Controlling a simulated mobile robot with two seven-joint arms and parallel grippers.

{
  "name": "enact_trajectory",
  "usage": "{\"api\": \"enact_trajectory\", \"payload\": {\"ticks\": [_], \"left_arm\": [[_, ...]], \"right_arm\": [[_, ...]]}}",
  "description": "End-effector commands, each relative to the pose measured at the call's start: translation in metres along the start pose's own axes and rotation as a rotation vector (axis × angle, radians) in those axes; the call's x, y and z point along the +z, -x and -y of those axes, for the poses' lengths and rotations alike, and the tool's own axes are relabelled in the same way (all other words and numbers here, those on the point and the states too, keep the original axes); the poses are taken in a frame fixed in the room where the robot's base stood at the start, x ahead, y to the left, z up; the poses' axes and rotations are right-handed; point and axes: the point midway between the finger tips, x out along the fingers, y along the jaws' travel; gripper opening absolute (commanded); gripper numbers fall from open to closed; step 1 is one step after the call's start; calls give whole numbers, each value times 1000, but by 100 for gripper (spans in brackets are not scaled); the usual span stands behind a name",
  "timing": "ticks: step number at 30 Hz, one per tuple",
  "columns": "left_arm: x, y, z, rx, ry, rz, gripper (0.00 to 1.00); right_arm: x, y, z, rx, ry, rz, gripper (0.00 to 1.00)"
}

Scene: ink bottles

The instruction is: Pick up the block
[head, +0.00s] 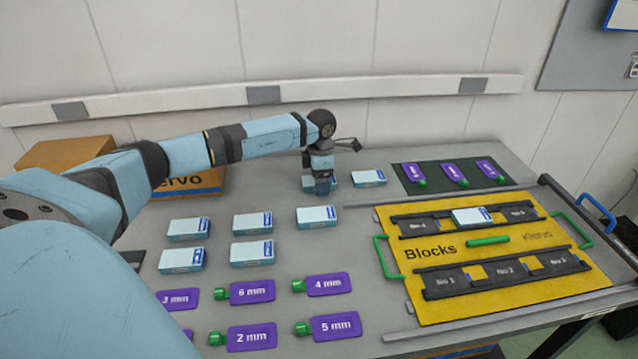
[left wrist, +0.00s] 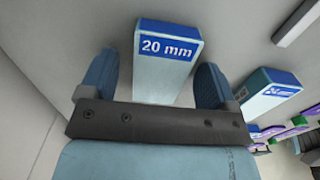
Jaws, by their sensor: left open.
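My left gripper (head: 320,186) is open at the back of the table, pointing down over a light-blue and white block (head: 333,179) that it mostly hides in the head view. In the left wrist view this block (left wrist: 166,66) carries a blue label reading "20 mm". It lies between and a little beyond the two blue fingers, with a visible gap on each side. I cannot tell how far down the fingers reach beside it. My right gripper is not in view.
Another block (head: 368,177) lies just right of the gripper. Several similar blocks (head: 252,222) stand nearer. Purple tags (head: 335,326) with green ends lie in front. A yellow board (head: 440,300) marked "Blocks" holds one block (head: 472,217). A cardboard box (head: 65,153) stands behind my arm.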

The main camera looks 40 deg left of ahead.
Motion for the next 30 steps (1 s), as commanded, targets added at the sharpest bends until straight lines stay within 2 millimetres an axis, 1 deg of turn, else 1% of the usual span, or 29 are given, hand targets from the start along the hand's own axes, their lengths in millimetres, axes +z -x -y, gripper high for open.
{"api": "enact_trajectory", "payload": {"ticks": [1,2,3,5,6,8,9,17,22,26,29,30], "left_arm": [[0,0,0,0,0,0,83],[0,0,0,0,0,0,76],[0,0,0,0,0,0,67],[0,0,0,0,0,0,53],[0,0,0,0,0,0,44],[0,0,0,0,0,0,30],[0,0,0,0,0,0,27],[0,2,0,0,0,1,27],[0,12,0,0,-1,2,27],[1,31,0,2,-2,3,27],[0,55,-1,3,-1,3,27],[0,66,-1,3,-1,4,27]], "right_arm": [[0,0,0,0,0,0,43],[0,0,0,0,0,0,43],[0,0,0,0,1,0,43],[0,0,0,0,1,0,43],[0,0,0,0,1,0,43],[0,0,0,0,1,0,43],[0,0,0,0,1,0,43],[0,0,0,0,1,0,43],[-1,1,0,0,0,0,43],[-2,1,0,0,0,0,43],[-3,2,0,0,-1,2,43],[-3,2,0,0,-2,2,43]]}}
